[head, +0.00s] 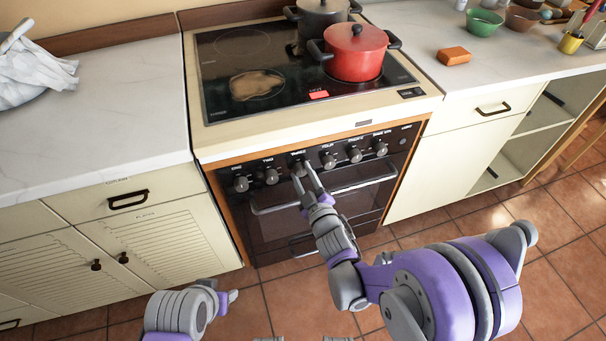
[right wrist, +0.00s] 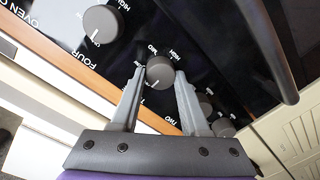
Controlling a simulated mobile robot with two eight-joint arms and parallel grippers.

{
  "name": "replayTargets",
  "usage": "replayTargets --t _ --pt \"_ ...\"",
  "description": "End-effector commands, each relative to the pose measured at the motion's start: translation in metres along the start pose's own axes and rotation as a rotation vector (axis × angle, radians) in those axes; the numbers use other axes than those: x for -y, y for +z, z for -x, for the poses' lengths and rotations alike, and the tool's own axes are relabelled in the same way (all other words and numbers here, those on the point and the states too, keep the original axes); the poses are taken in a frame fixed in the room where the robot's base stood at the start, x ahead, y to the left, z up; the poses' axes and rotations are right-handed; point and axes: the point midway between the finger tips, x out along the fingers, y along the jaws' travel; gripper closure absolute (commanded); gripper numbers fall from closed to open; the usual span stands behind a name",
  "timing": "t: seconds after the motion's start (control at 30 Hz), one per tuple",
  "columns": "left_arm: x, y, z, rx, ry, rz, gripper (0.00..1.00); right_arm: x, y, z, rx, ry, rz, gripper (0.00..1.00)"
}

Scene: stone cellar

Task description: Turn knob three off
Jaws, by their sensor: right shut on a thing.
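The stove's front panel carries a row of grey knobs. Knob three (head: 299,169) is third from the left, under its small label. My right gripper (head: 306,176) reaches it from the front, and in the right wrist view its fingers stand on either side of knob three (right wrist: 160,70), shut on it. The knob's white mark points to the lower left in that view. Knob four (head: 328,161) is to its right; it also shows in the right wrist view (right wrist: 101,25) by the word FOUR. My left gripper (head: 228,298) is low over the floor, its fingers small and unclear.
A red pot (head: 355,55) and a dark pot (head: 320,18) stand on the black cooktop, with a brown stain (head: 256,85) at front left. The oven handle (head: 355,184) runs just below the knobs. An orange block (head: 453,56) lies on the right counter.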

Motion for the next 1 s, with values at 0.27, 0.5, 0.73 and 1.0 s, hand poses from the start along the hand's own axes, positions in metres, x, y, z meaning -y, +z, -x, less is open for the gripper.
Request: replayTargets --t 0.27,0.5,0.73,1.0 --pt "0.0 0.0 0.0 0.0 0.0 0.0 0.5 0.0 0.0 0.0 0.0 0.0 0.007 1.0" --pt "0.0 0.0 0.0 0.0 0.0 0.0 0.5 0.0 0.0 0.0 0.0 0.0 0.006 0.31" --pt "0.0 0.0 0.0 0.0 0.0 0.0 0.5 0.0 0.0 0.0 0.0 0.0 0.005 0.25" --pt "0.0 0.0 -0.001 0.0 0.0 0.0 0.5 0.0 0.0 0.017 0.0 0.0 0.006 0.25"
